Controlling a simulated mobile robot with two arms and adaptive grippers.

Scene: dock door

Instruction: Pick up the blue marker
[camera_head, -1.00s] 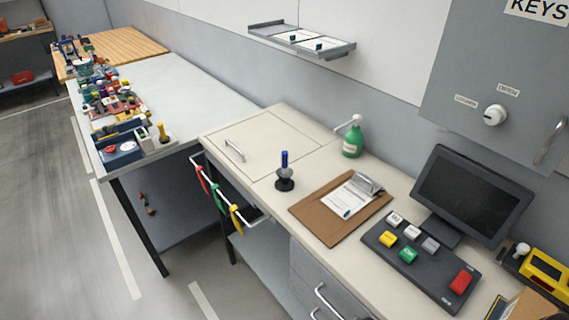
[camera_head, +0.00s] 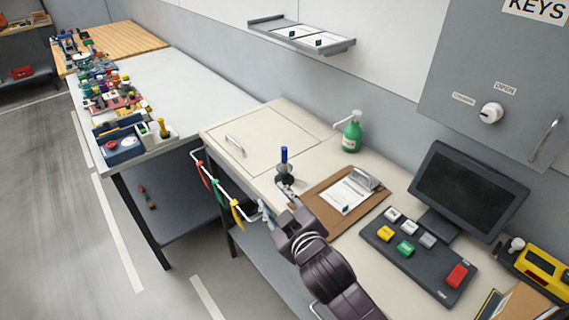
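The blue marker (camera_head: 284,155) stands upright in a small dark round holder (camera_head: 283,174) on the cream counter, left of the clipboard. My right gripper (camera_head: 275,197) comes in from the lower right and is just in front of the holder, lower in the picture than the marker. Its two fingers are spread apart with nothing between them. One fingertip overlaps the base of the holder in the picture; I cannot tell if it touches. My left gripper is not in view.
A brown clipboard (camera_head: 325,215) lies right of the marker. A green bottle (camera_head: 352,136) stands behind it. A button panel (camera_head: 378,250) and dark monitor (camera_head: 470,190) are at the right.

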